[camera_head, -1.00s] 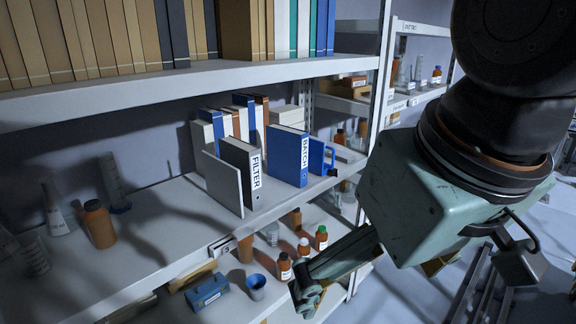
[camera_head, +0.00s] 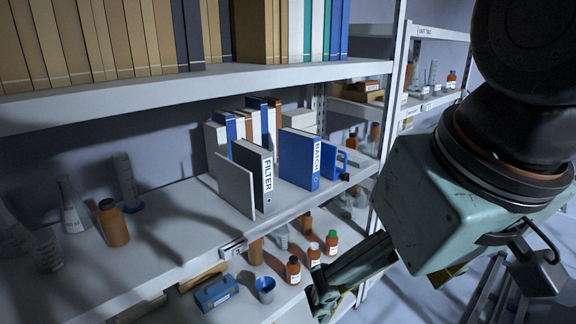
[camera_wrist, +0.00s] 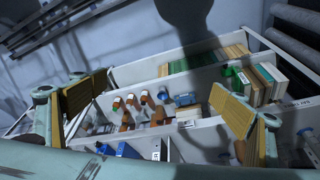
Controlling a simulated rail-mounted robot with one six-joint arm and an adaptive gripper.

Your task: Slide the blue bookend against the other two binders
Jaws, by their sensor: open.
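The blue bookend (camera_head: 341,160) stands on the middle shelf, just right of the blue BATCH binder (camera_head: 300,160). The dark FILTER binder (camera_head: 252,172) stands to the left, with a clear gap between it and BATCH. A grey upright panel (camera_head: 236,186) stands against or close to FILTER's left side. My gripper (camera_wrist: 160,85) is open and empty in the wrist view, its two fingers wide apart. In the head view it is partly cut off at the bottom, below and in front of the shelf, apart from the bookend. I cannot clearly tell the bookend in the wrist view.
Several books and boxes (camera_head: 245,122) stand behind the binders. A brown bottle (camera_head: 112,222) and glassware stand at the shelf's left. The shelf below holds small bottles (camera_head: 293,269), a blue cup (camera_head: 264,290) and a blue toolbox (camera_head: 215,292). A shelf post (camera_head: 395,90) rises at the right.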

